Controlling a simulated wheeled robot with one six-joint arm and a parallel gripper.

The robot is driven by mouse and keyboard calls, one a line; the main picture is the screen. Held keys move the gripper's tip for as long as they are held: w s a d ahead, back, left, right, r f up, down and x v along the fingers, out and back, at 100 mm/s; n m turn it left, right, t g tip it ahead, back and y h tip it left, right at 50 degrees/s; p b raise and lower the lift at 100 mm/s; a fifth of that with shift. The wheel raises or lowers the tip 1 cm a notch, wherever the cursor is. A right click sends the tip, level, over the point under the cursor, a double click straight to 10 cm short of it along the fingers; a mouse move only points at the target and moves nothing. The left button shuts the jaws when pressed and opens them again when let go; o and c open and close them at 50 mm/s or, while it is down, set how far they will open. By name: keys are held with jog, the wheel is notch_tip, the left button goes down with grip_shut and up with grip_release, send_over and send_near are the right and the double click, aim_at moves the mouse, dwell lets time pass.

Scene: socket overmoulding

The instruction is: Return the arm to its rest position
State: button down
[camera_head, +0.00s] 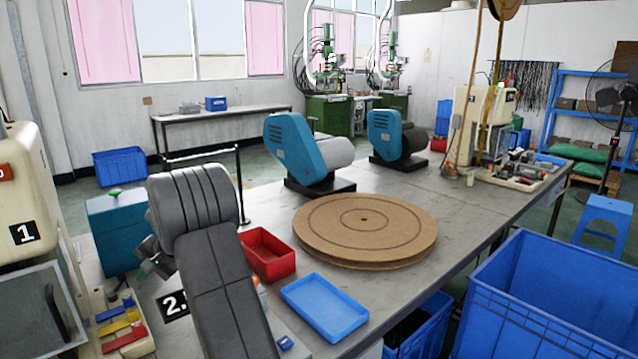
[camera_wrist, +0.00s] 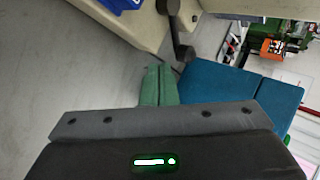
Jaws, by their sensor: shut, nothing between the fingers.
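My gripper (camera_wrist: 158,70) shows in the wrist view as two greenish fingers lying side by side, shut with nothing between them. In the head view my grey arm is folded up at the left front of the table. A small dark part with a green light shows at its left side, but the fingers are hidden or too small to tell there.
A cream machine marked 1 (camera_head: 25,190) stands at the left. A teal cabinet (camera_head: 112,230) is beside my arm. A large blue bin (camera_head: 550,300) is at right.

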jog(key=m+p, duration=0.1)
jog(key=s+m+t, duration=0.1)
jog(key=s+d+t+p, duration=0.1)
jog(key=shift+d+r+m+h+p, duration=0.1)
jog(key=shift+r+m+h+p, duration=0.2)
jog(key=shift+m+p, duration=0.1)
jog(key=s+m+t+p, duration=0.1)
jog(key=p, duration=0.1)
jog(key=s+m+t+p, duration=0.1)
jog(key=p, duration=0.2)
jog(key=shift+d+m+h, duration=0.3)
jog(key=shift+h, duration=0.1)
jog(key=v, duration=0.6)
jog(key=shift+d+b, duration=0.3)
jog(key=shift+s, duration=0.1)
